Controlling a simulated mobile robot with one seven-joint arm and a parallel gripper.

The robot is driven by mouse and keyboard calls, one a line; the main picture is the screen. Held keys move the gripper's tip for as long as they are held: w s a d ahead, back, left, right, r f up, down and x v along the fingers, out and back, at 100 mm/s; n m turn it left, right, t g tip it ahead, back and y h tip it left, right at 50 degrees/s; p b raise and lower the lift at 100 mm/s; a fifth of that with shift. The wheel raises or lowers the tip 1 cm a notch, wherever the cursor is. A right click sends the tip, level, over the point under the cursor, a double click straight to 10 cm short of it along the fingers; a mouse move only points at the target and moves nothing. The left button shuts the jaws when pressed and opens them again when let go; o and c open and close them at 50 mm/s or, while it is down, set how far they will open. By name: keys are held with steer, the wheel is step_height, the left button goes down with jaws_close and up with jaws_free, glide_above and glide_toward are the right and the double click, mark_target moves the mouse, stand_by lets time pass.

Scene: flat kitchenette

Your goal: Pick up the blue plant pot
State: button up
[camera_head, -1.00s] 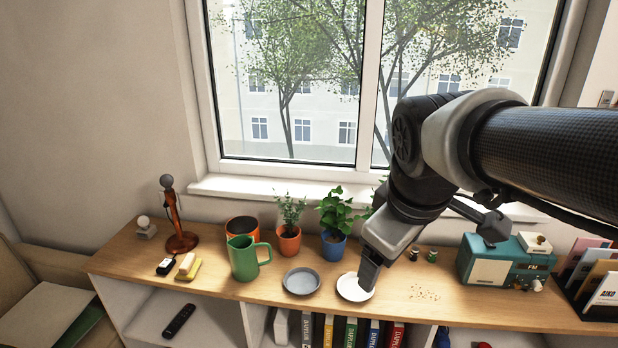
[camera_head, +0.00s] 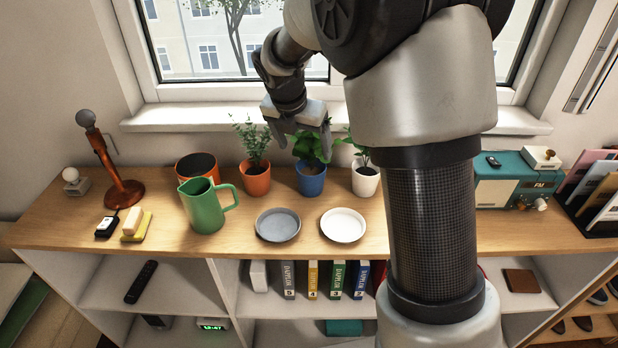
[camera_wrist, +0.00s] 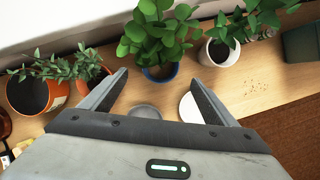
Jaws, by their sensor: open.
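The blue plant pot (camera_head: 311,181) stands upright on the wooden shelf top, with a leafy green plant in it. The head view shows it between an orange pot and a white pot. In the wrist view the blue pot (camera_wrist: 160,72) lies ahead of the fingers, partly covered by its leaves. My gripper (camera_head: 304,142) is open and empty, with its fingers at the plant's foliage above the blue pot. In the wrist view its two fingers (camera_wrist: 160,82) are spread wide. Whether they touch the leaves I cannot tell.
The orange pot (camera_head: 256,180) and white pot (camera_head: 365,180) stand close on either side. A grey saucer (camera_head: 278,225) and a white saucer (camera_head: 343,225) lie in front. A green jug (camera_head: 205,208) stands left. The window sill (camera_head: 200,118) runs behind.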

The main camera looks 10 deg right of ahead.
glide_above(311, 173)
steer(key=s+a, duration=0.1)
steer(key=f, duration=0.6)
steer(key=shift+s+a+f+b, duration=0.1)
steer(key=shift+s+f+b, duration=0.1)
steer(key=shift+b, duration=0.2)
steer(key=shift+b+x, duration=0.4)
steer(key=shift+x, duration=2.3)
steer(key=shift+s, duration=0.2)
steer(key=shift+c, duration=0.4)
